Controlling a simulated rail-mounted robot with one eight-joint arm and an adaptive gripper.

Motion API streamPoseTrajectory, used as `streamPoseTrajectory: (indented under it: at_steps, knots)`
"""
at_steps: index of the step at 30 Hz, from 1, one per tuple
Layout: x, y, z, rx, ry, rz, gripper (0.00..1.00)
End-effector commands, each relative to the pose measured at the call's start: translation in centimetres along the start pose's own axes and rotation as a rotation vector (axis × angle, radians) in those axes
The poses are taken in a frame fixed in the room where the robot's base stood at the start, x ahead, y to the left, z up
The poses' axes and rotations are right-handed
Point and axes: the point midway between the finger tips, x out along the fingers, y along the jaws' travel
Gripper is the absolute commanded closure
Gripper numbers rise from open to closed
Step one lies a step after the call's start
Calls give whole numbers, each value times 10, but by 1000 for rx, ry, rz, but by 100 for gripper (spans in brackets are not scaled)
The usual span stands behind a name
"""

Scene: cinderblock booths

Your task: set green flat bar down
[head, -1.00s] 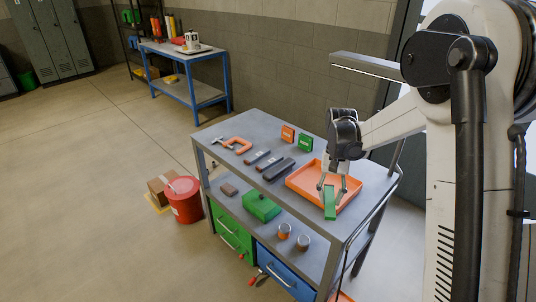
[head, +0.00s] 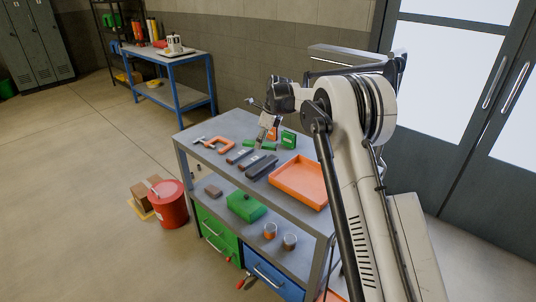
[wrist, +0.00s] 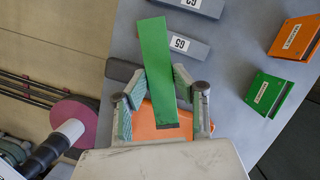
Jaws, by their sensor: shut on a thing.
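The green flat bar (wrist: 155,60) is held between the two fingers of my gripper (wrist: 162,105) in the wrist view, sticking out well past the fingertips. In the head view my gripper (head: 262,140) is low over the back of the cart's grey top (head: 225,130), and the green bar (head: 268,146) shows beside the fingers. I cannot tell whether the bar touches the top.
Dark grey bars (head: 262,168) lie just in front. An orange clamp (head: 221,146) is to the left. An orange box (head: 272,133) and a green box (head: 289,139) stand close behind. The orange tray (head: 302,182) at right is empty.

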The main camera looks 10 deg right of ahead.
Motion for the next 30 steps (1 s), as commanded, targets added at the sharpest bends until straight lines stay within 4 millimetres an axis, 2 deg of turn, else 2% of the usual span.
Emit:
streamPoseTrajectory:
  at_steps: [3, 7, 14, 17, 30]
  knots:
    - [5, -16, 19, 166, 0, -53, 100]
    - [7, -29, 34, 312, 0, -98, 100]
    - [8, -41, 42, 434, 1, -134, 100]
    - [12, -47, 32, 444, 1, -137, 100]
    - [38, -90, -46, 443, 0, -137, 100]
